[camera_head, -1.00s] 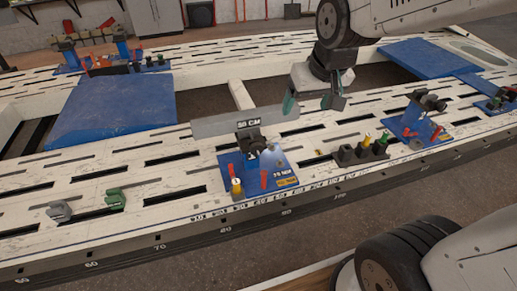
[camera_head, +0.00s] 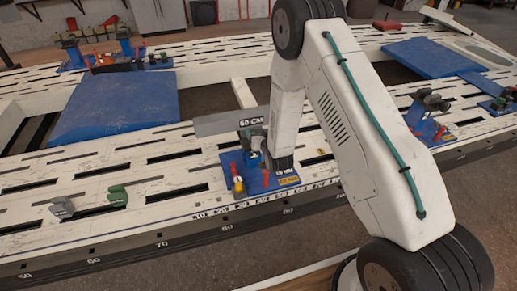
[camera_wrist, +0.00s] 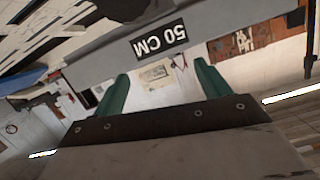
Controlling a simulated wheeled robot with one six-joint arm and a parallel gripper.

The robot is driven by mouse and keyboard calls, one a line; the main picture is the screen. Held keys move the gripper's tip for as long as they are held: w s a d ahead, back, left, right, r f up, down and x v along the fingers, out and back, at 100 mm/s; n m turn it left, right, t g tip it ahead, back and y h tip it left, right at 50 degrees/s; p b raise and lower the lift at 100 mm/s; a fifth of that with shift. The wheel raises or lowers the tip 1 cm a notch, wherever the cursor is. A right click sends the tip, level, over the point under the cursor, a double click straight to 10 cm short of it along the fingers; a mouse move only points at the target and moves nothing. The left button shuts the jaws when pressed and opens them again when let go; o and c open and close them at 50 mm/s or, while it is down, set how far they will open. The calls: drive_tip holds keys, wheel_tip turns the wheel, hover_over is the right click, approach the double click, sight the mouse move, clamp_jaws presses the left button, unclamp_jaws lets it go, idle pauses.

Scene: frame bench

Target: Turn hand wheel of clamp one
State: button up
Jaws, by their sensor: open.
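A clamp on a blue base plate (camera_head: 232,183) stands on the near white beam, with a dark clamp body, red handles (camera_head: 265,178) and a yellow-topped part (camera_head: 239,185). A grey plate labelled 50 CM (camera_head: 215,126) rises at its back. My wrist comes down at the clamp's right side and overlaps it; the hand wheel cannot be made out, nor can contact. In the wrist view my gripper (camera_wrist: 161,84) is open, its green fingers apart with nothing held between them. The grey plate (camera_wrist: 95,68) lies across the view just beyond the fingertips, its label inverted.
Another blue-based clamp (camera_head: 432,125) stands to the right, and a further one (camera_head: 113,62) at the far left. Two loose parts, grey (camera_head: 62,207) and green (camera_head: 117,196), lie left on the slotted beam (camera_head: 150,215). Blue panels (camera_head: 115,105) cover parts of the frame.

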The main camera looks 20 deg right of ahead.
drive_tip(key=s+f+t, duration=0.3)
drive_tip(key=s+f, duration=0.3)
drive_tip(key=f, duration=0.4)
drive_tip(key=w, duration=0.7)
drive_tip(key=shift+w, duration=0.3)
